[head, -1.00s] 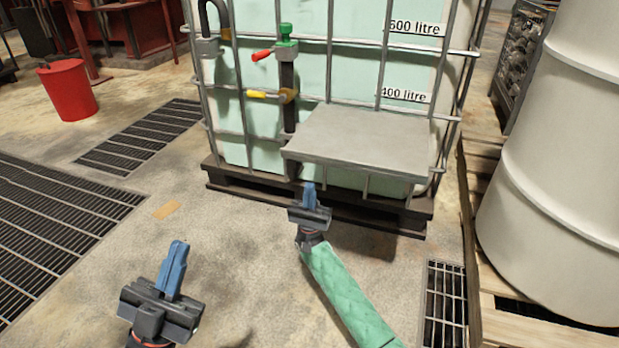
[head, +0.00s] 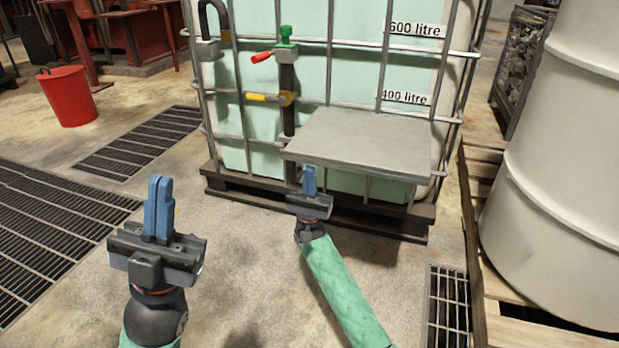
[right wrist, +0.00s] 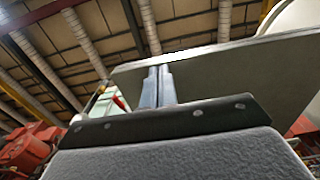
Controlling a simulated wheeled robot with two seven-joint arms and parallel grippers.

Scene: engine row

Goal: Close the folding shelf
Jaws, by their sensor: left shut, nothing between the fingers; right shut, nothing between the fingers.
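The folding shelf (head: 362,139) is a flat grey panel that sticks out level from the front of a caged tank. My right gripper (head: 309,176) is shut and empty, pointing up just below the shelf's front edge, towards its left end. In the right wrist view its fingers (right wrist: 158,86) rise against the shelf's underside (right wrist: 225,80); I cannot tell whether they touch it. My left gripper (head: 158,205) is shut and empty, upright over the floor at the lower left, well apart from the shelf.
The caged tank (head: 355,55) stands on a dark pallet (head: 395,222). A pipe with red and yellow valve handles (head: 287,75) is left of the shelf. A white drum (head: 560,170) on a wooden pallet (head: 510,328) blocks the right. A red bucket (head: 68,97) is far left.

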